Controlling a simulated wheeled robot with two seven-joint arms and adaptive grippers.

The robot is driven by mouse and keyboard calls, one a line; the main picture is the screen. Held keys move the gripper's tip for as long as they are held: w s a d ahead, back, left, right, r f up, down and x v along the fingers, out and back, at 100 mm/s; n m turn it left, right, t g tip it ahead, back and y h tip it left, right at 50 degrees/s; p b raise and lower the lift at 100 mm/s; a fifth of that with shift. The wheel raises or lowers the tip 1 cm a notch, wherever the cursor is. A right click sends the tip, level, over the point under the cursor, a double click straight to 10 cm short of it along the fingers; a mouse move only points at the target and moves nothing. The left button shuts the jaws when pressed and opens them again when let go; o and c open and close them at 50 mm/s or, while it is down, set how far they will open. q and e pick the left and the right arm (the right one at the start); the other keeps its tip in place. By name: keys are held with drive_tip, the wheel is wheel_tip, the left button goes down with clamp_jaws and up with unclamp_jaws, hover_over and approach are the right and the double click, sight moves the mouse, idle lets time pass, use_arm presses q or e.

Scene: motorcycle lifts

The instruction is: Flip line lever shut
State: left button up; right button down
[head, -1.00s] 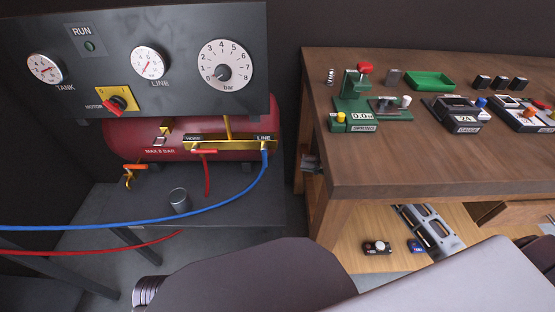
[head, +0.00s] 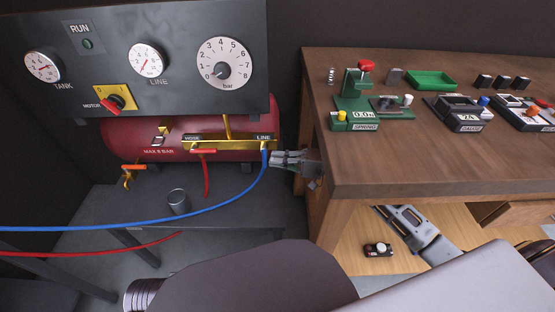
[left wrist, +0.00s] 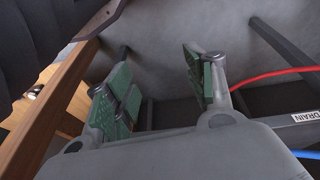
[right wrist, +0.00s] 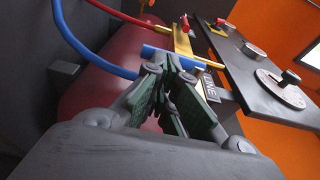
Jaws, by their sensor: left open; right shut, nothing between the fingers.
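The brass manifold (head: 222,146) on the red tank has a HOSE end and a LINE end. The blue hose (head: 265,165) hangs from the LINE end. My right gripper (head: 277,159) is shut and empty just right of that hose. In the right wrist view, the closed fingertips (right wrist: 172,72) are close to a blue lever (right wrist: 163,55) by the LINE label (right wrist: 210,88); whether they touch it I cannot tell. The lever is hard to make out in the head view. My left gripper (left wrist: 155,72) is open and empty in the left wrist view, low above grey floor.
An orange-red lever (head: 203,151) is at the HOSE end, and another (head: 134,167) is at the tank's lower left. The gauge panel (head: 115,70) stands above the tank. A wooden bench (head: 420,165) with fixtures is to the right. A metal cup (head: 178,201) stands below the tank.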

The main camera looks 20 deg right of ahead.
use_arm(q)
drive_tip(key=shift+w+f, duration=0.1)
use_arm(e)
drive_tip(key=shift+a+f, duration=0.1)
drive_tip(key=shift+a, duration=0.05)
idle(0.5)
use_arm(q)
drive_tip(key=shift+d+r+b, duration=0.15)
drive_tip(key=shift+r+b, duration=0.45)
drive_tip(key=shift+r, duration=0.25)
use_arm(e)
drive_tip(key=shift+w, duration=0.1)
drive_tip(key=shift+a+y, duration=0.1)
drive_tip(key=shift+y, duration=0.2)
use_arm(q)
drive_tip(key=shift+r, duration=0.35)
drive_tip(key=shift+s+d+r+t+b, duration=0.1)
drive_tip(key=shift+s+r+t+b, duration=0.1)
drive_tip(key=shift+t+b, duration=0.15)
drive_tip(key=shift+w+d+f, duration=0.1)
drive_tip(key=shift+w+f, duration=0.05)
drive_tip(key=shift+f, duration=0.15)
use_arm(e)
drive_tip(key=shift+f, duration=0.1)
